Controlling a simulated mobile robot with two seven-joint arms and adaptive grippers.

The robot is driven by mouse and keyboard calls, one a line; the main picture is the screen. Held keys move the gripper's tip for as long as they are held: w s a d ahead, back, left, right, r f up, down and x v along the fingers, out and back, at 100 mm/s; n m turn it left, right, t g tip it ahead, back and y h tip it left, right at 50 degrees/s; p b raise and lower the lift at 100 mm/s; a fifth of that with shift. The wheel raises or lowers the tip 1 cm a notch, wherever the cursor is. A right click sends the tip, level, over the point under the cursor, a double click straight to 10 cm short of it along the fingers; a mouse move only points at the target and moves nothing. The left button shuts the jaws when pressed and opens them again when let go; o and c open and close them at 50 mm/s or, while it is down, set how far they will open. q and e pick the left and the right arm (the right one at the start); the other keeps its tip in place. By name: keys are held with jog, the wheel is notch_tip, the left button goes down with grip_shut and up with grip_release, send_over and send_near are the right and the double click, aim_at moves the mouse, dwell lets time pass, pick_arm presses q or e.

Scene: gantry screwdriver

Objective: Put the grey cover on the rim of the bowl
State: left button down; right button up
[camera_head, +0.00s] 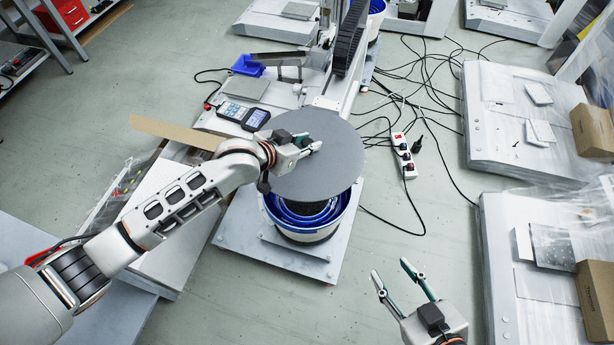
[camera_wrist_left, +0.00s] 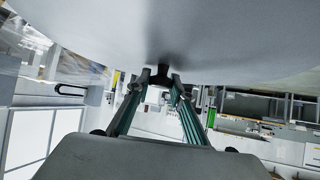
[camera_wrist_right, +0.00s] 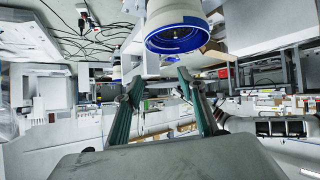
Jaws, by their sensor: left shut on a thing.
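The grey cover (camera_head: 330,165) is a flat round disc. My left gripper (camera_head: 312,147) is shut on it, at a small dark knob that shows in the left wrist view (camera_wrist_left: 162,72). In the head view the cover overlaps the back part of the bowl (camera_head: 308,222), a white and blue vessel with blue rings inside. The bowl's front rim is uncovered, and the cover appears to be above it. My right gripper (camera_head: 402,279) is open and empty, to the front right of the bowl. The bowl also shows in the right wrist view (camera_wrist_right: 176,32).
The bowl stands on a grey base plate (camera_head: 325,268). A gantry column (camera_head: 350,40) rises behind it. Handheld controllers (camera_head: 243,115) lie at back left. A power strip (camera_head: 404,155) and loose cables lie on the floor to the right. Bench plates with boxes (camera_head: 592,130) stand farther right.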

pick_arm(q)
notch_tip(320, 180, down, 18)
jog(key=b, duration=0.7)
jog(key=shift+f, duration=0.25)
pick_arm(e)
jog(key=a+r+m+t+y, duration=0.1)
jog(key=a+r+m, duration=0.1)
jog(key=a, duration=0.5)
jog(key=shift+w+a+m+y, duration=0.15)
jog(key=shift+w+m+y, duration=0.3)
jog(key=shift+m, duration=0.45)
pick_arm(q)
jog(key=shift+f, duration=0.1)
jog(key=c, duration=1.8)
grip_release()
jog(key=shift+o, duration=0.2)
